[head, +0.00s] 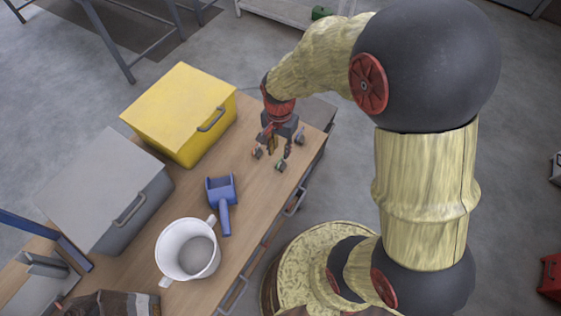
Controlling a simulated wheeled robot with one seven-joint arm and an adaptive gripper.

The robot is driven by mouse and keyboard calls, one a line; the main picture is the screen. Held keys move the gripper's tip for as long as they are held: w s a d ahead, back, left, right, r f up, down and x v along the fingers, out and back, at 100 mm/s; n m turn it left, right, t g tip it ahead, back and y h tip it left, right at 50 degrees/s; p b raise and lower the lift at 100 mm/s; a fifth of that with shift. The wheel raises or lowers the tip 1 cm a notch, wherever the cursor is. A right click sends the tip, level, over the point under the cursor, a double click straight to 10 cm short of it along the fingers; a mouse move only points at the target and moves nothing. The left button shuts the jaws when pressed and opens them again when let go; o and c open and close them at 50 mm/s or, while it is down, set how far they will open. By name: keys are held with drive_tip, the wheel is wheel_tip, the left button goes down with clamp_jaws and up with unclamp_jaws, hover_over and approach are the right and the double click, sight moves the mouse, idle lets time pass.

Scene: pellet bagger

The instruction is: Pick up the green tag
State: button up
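My gripper (278,149) points down over the far right part of the wooden workbench, with its fingers apart. Several small tag-like pieces lie on the wood around it. One with a greenish face, which looks like the green tag (281,165), lies just on the near side of the fingers. A reddish one (257,153) lies to the left, and a greyish one (300,138) lies to the right near the bench edge. They are too small to make out in detail. I see nothing clearly held between the fingers.
A yellow box (180,105) and a grey box (100,185) stand along the bench's left side. The workbench (262,205) has bare wood between the scoop and the tags. Its right edge is close to the gripper.

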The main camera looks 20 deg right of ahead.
sight(281, 158)
drive_tip(key=f+b, duration=0.1)
drive_tip(key=f, duration=0.1)
drive_tip(key=f+b, duration=0.1)
drive_tip(key=f, duration=0.2)
drive_tip(key=f+b, duration=0.1)
drive_tip(key=f, duration=0.2)
drive_tip(key=shift+w+d, duration=0.25)
drive_tip(key=shift+c, duration=1.2)
drive_tip(key=c, duration=0.4)
clamp_jaws()
